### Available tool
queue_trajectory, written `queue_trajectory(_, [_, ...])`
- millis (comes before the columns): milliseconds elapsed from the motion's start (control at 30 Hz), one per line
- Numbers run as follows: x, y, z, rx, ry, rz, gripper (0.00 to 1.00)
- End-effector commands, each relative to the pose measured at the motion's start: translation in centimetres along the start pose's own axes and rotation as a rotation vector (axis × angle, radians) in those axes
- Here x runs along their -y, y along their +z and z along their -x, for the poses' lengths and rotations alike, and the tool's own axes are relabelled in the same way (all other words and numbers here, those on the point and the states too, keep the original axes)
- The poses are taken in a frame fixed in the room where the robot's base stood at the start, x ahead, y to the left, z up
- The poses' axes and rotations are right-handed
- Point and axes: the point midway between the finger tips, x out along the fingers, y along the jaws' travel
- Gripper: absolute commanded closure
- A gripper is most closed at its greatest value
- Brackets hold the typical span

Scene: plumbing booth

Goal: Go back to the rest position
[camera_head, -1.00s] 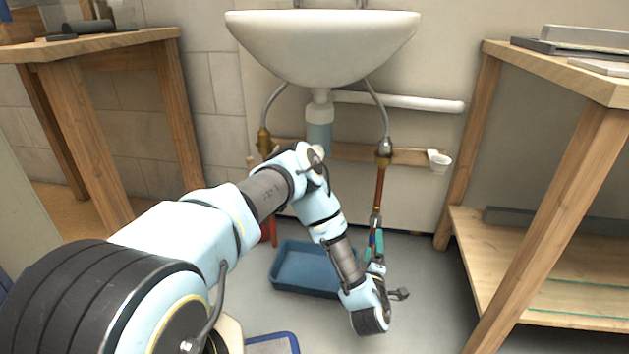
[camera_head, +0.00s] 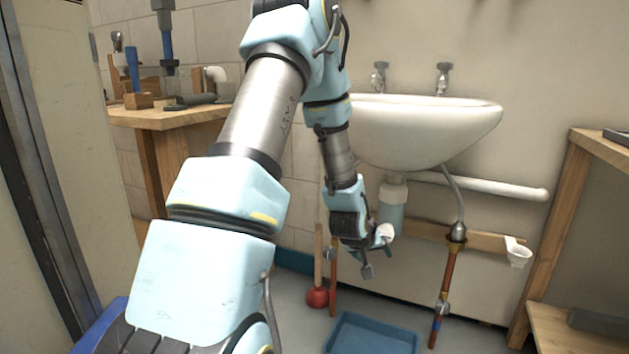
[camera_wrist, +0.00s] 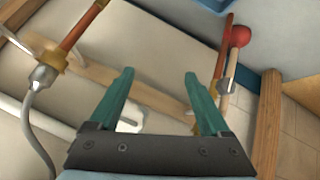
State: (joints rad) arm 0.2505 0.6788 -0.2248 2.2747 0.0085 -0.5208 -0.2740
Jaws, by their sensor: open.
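My gripper (camera_head: 377,254) hangs in front of the wall below the left part of the sink (camera_head: 425,130). In the wrist view my gripper (camera_wrist: 160,82) shows two green fingers spread apart with nothing between them. In the head view my arm hides part of the sink's left side and the wall behind it.
A workbench (camera_head: 190,116) with tools stands at the left, another bench (camera_head: 600,140) at the right. A blue tray (camera_head: 372,335) lies on the floor. A red plunger (camera_head: 318,296) and a copper pipe (camera_head: 447,280) stand below the sink, near my gripper.

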Motion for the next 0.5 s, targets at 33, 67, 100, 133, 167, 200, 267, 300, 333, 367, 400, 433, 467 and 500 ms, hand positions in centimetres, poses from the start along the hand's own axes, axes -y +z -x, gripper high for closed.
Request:
queue_trajectory(33, [1.3, -0.8, 2.3, 0.025, -0.038, -0.016, 0.19])
queue_trajectory(67, [2.1, -0.9, 3.5, 0.047, -0.06, -0.026, 0.19])
queue_trajectory(100, [3.2, -0.9, 5.1, 0.077, -0.09, -0.036, 0.19])
queue_trajectory(133, [4.0, -1.0, 6.5, 0.1, -0.113, -0.044, 0.19])
queue_trajectory(167, [4.8, -0.9, 8.0, 0.126, -0.137, -0.049, 0.19])
queue_trajectory(200, [6.0, -0.8, 10.0, 0.161, -0.168, -0.056, 0.19])
queue_trajectory(267, [7.5, -0.3, 13.0, 0.215, -0.21, -0.06, 0.19])
queue_trajectory(300, [8.3, 0.1, 14.8, 0.249, -0.233, -0.06, 0.19])
queue_trajectory(333, [8.9, 0.5, 16.1, 0.273, -0.248, -0.059, 0.19])
queue_trajectory(367, [9.4, 0.8, 17.4, 0.296, -0.261, -0.058, 0.19])
queue_trajectory(400, [9.9, 1.3, 18.9, 0.324, -0.276, -0.055, 0.19])
queue_trajectory(433, [10.3, 1.7, 20.0, 0.344, -0.286, -0.052, 0.19])
queue_trajectory(467, [10.6, 2.0, 21.1, 0.363, -0.295, -0.048, 0.19])
queue_trajectory(500, [11.0, 2.6, 22.4, 0.388, -0.305, -0.044, 0.19])
